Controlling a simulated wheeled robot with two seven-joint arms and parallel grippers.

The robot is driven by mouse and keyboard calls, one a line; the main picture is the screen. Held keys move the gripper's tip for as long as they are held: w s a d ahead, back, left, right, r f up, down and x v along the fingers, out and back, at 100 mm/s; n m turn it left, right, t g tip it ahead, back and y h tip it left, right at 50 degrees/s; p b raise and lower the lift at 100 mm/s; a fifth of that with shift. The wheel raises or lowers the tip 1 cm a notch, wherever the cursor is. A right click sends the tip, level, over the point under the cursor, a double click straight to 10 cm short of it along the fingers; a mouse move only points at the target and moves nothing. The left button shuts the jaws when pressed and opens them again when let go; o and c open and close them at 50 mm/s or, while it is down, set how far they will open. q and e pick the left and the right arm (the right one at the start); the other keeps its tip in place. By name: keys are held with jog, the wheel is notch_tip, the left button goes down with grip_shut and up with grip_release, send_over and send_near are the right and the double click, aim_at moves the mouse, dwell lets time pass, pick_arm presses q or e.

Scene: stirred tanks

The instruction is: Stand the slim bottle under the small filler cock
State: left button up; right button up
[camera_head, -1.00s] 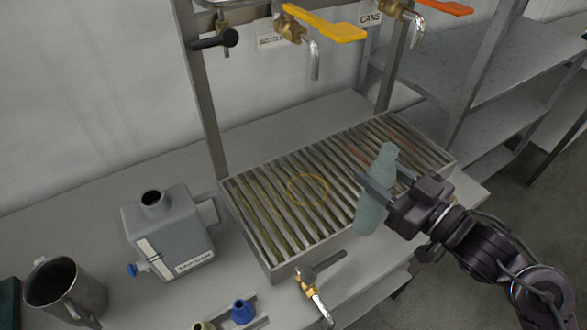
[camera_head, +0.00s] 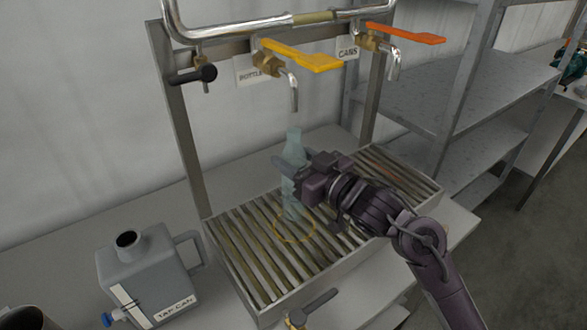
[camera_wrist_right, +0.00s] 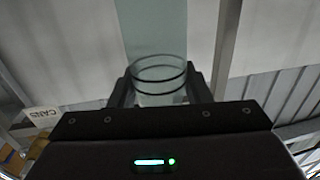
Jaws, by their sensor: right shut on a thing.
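A slim pale green glass bottle (camera_head: 292,150) stands roughly upright in my right gripper (camera_head: 290,170), which is shut on it. In the right wrist view the clear glass bottle (camera_wrist_right: 158,75) shows between the jaws. The bottle is over the slatted drip tray (camera_head: 240,260); I cannot tell whether its base touches the slats. A yellow-handled cock (camera_head: 300,56) with a bent chrome spout is above the bottle, beside a sign reading BOTTLE. An orange-handled cock (camera_head: 405,33) is to its right, by the CANS sign (camera_head: 348,53). My left gripper is not in view.
A yellow ring mark (camera_head: 294,226) shows on the slats near the bottle. A grey tap can (camera_head: 148,270) stands left of the tray. A small black-handled valve (camera_head: 300,315) is at the front. Metal shelves (camera_head: 450,90) stand at right.

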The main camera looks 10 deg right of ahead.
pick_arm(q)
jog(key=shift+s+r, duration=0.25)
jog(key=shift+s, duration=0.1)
pick_arm(e)
notch_tip(320, 180, down, 4)
jog(key=shift+r, duration=0.25)
jog(key=shift+f, duration=0.15)
jog(key=o, duration=1.3)
pick_arm(q)
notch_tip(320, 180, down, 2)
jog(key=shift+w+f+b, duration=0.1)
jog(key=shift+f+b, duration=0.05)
jog(key=shift+b, duration=0.75)
pick_arm(e)
jog(key=v, duration=1.2)
